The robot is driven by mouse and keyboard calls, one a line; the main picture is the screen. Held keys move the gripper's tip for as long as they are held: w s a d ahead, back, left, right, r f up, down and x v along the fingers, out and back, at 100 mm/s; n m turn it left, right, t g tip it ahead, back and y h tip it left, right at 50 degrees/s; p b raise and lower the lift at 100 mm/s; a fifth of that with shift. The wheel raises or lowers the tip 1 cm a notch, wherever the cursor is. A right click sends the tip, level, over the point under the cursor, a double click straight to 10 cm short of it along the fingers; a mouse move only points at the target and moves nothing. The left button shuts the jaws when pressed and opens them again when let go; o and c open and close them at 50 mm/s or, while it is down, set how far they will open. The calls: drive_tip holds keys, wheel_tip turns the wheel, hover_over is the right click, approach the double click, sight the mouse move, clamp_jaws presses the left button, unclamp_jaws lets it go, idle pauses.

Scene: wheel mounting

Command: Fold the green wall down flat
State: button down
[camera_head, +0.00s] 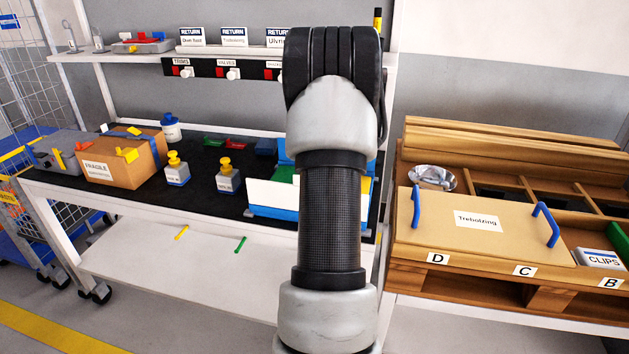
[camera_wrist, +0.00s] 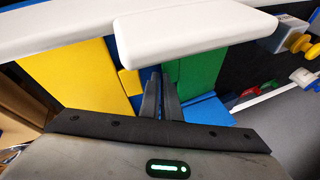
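The green wall (camera_wrist: 203,68) shows in the wrist view as an upright-looking green panel beneath a thick white slab, right of the middle. A yellow panel (camera_wrist: 75,72) stands to its left, with blue between them. My gripper (camera_wrist: 160,78) has its two dark fingers close together, at the left edge of the green wall. I see nothing held between them, and I cannot tell whether they touch the wall. In the head view, the white and blue box (camera_head: 268,193) on the black-topped bench is partly hidden by my arm, which also hides the gripper.
A cardboard box (camera_head: 124,160) and two grey weights with yellow knobs, one left (camera_head: 177,172) and one right (camera_head: 228,179), stand left of the white and blue box. A shelf (camera_head: 225,52) runs above the bench. A wooden pallet unit (camera_head: 430,249) stands at the right.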

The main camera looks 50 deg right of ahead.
wheel_tip(320, 180, up, 5)
drive_tip(key=p, duration=0.3)
drive_tip(key=shift+s+a+f, duration=0.1)
drive_tip(key=shift+s+f, duration=0.05)
drive_tip(key=s+r, duration=0.4)
drive_tip(key=s, duration=0.4)
drive_tip(key=shift+r+p, duration=0.2)
drive_tip(key=shift+p, duration=0.15)
